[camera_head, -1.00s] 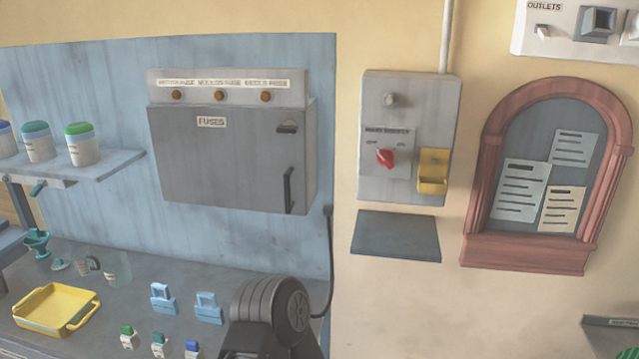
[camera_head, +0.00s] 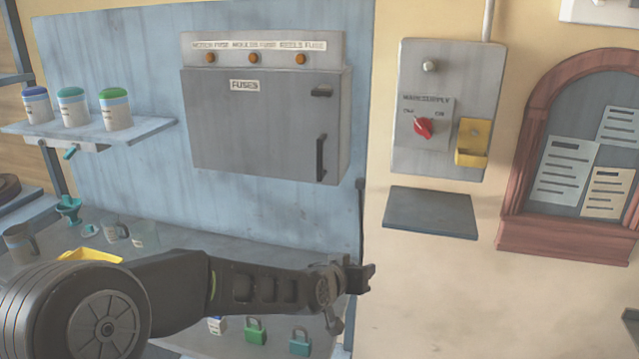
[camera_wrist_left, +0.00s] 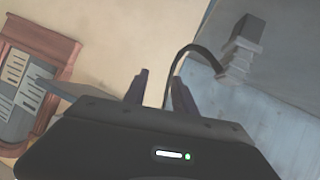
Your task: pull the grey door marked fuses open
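The grey door marked FUSES (camera_head: 255,125) is shut on the wall box at the upper middle of the head view. My left gripper (camera_head: 366,275) is below and slightly right of the handle, apart from the door, pointing right. In the left wrist view its two fingers (camera_wrist_left: 160,92) stand apart with nothing between them. The handle cannot be made out in that view. My right gripper is not in view.
The main supply box (camera_head: 450,105) with a red switch and yellow holder is right of the fuse box. A dark shelf (camera_head: 430,212) juts out below it. A notice board (camera_head: 515,225) is at right. Jars stand on a shelf (camera_head: 150,130) at left; padlocks (camera_head: 255,332) are on the worktop.

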